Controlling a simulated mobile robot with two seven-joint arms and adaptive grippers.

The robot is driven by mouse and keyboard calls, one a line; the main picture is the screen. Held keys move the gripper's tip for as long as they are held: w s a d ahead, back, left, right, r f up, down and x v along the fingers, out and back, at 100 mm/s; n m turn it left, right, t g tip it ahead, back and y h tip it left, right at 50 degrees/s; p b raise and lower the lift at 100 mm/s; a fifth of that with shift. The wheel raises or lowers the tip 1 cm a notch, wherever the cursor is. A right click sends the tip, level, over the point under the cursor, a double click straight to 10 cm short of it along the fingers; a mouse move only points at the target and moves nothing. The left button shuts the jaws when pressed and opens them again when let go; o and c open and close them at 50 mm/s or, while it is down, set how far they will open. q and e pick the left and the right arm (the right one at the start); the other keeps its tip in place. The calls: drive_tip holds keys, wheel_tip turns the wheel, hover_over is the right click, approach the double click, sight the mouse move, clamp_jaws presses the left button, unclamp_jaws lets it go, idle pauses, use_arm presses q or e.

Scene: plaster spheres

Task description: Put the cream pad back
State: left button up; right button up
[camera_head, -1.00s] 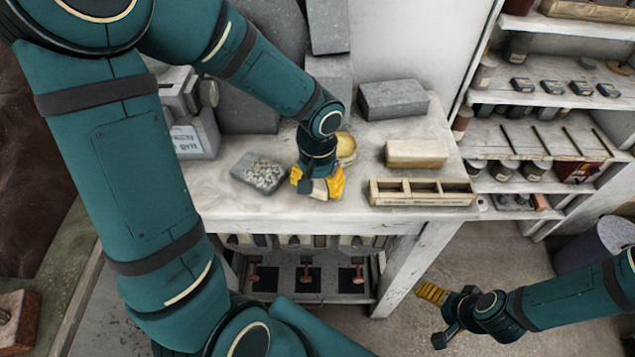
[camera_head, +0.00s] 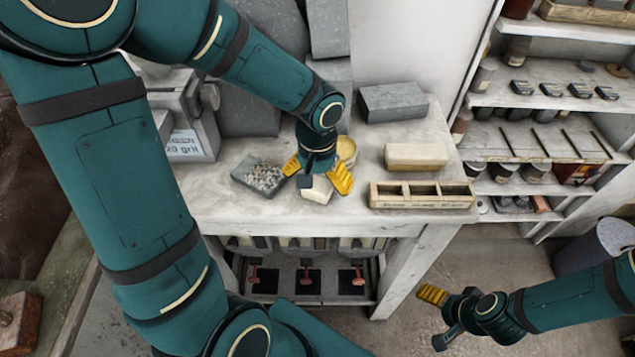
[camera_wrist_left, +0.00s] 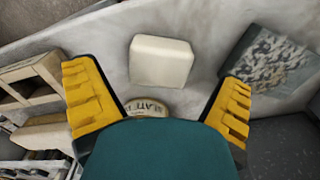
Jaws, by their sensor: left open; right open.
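The cream pad (camera_head: 318,190), a small pale block with rounded edges, lies flat on the worktop. It shows whole in the left wrist view (camera_wrist_left: 160,61). My left gripper (camera_head: 317,181) is open above the pad, its yellow fingers spread to either side; in the left wrist view the pad lies beyond and between the fingertips (camera_wrist_left: 158,82), apart from both. A wooden tray with three compartments (camera_head: 421,207) stands to the right of the pad; no pad shows in it. My right gripper (camera_head: 436,318) is open and empty, low at the right, away from the worktop.
A grey tray of pebbles (camera_head: 261,177) lies left of the pad. A round labelled tin (camera_head: 346,149) stands close behind my left gripper. A larger cream block (camera_head: 416,156) and a grey stone block (camera_head: 393,101) lie at right. Shelves (camera_head: 545,135) stand beyond the worktop.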

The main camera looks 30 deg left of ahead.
sight(317, 185)
use_arm(q)
wheel_tip(317, 185, up, 10)
drive_tip(key=p, duration=0.1)
drive_tip(key=shift+s+f, duration=0.1)
idle(0.6)
